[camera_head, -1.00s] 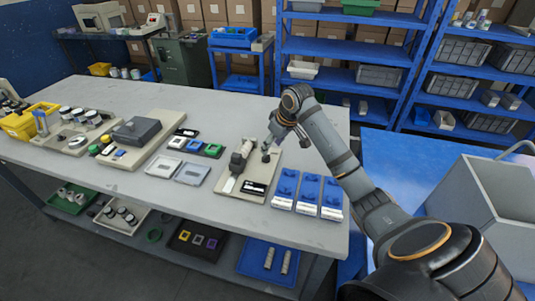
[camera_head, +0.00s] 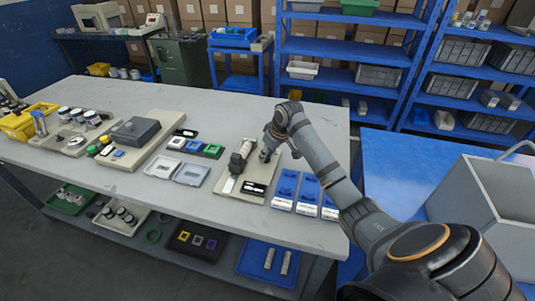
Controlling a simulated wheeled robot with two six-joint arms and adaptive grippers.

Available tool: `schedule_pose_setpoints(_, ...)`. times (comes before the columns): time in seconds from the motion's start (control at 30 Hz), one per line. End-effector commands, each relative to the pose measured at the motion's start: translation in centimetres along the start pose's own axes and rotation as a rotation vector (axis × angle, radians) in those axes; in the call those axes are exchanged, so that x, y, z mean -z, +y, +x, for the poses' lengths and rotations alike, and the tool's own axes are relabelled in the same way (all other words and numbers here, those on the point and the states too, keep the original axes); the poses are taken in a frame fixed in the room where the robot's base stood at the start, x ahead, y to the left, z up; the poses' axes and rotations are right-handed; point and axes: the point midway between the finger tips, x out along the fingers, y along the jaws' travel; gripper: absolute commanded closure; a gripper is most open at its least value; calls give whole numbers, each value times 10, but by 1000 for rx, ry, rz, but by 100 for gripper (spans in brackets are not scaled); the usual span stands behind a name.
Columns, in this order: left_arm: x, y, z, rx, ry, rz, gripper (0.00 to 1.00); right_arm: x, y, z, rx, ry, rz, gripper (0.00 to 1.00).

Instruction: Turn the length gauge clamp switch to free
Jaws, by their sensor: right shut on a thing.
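The length gauge (camera_head: 238,162) is a grey and dark upright device on a beige base board (camera_head: 228,190) in the middle of the bench. A black display panel with a white strip (camera_head: 255,188) lies at the front of the board. My right gripper (camera_head: 265,156) comes in from the right and points down at the board, just right of the gauge. It is shut on a small part there, which appears to be the clamp switch; the fingers mostly hide it, so its setting cannot be read. My left gripper is not in view.
Several blue blocks with white labels (camera_head: 284,190) stand right of the board, under my right forearm. Small frames and a grey tray (camera_head: 192,174) lie to its left. A dark grey box on another beige board (camera_head: 136,130) is farther left. The bench behind the gauge is clear.

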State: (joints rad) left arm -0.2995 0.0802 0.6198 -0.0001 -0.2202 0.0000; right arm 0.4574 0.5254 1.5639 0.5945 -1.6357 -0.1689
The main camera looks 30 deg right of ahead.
Motion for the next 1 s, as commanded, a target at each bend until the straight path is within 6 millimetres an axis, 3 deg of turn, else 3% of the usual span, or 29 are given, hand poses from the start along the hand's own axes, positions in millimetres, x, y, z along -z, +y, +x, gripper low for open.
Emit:
schedule_pose_setpoints(0.27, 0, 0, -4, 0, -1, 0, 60, 1, 0, -2, 5, 0, -12, 100)
schedule_pose_setpoints(0.47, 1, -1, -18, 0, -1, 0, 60, 2, 1, -4, 35, -1, -82, 100)
schedule_pose_setpoints(0.73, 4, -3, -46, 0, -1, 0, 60, 3, 3, -5, 119, 0, -280, 100)
schedule_pose_setpoints(1.0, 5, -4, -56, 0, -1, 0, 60, 4, 5, -2, 217, 3, -517, 100)
